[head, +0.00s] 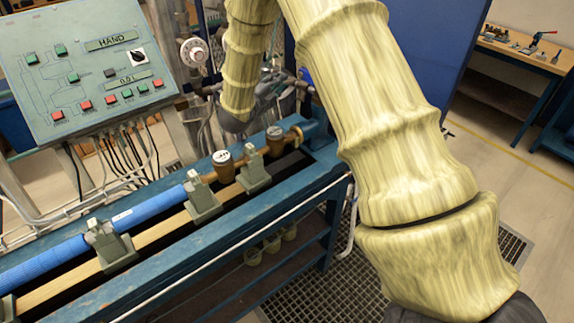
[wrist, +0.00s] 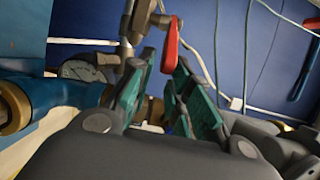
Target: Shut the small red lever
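The small red lever (wrist: 171,45) shows in the wrist view, on a metal pipe fitting (wrist: 137,22). It hangs roughly vertical in the picture, with its lower end near the gap between my fingertips. My gripper (wrist: 162,75) has green-padded fingers spread apart with a clear gap and nothing held between them. Contact between a finger and the lever cannot be told. In the head view my gripper (head: 272,97) is a dark shape at the pipework behind the bench's far end. I cannot make out the lever there; my arm covers part of that area.
A round gauge (wrist: 84,70) and a blue pipe with a brass ring (wrist: 12,108) sit close left of my fingers. A blue panel (wrist: 270,50) with white hoses stands behind. The blue bench (head: 240,235) with a control panel (head: 90,70) lies left of my arm.

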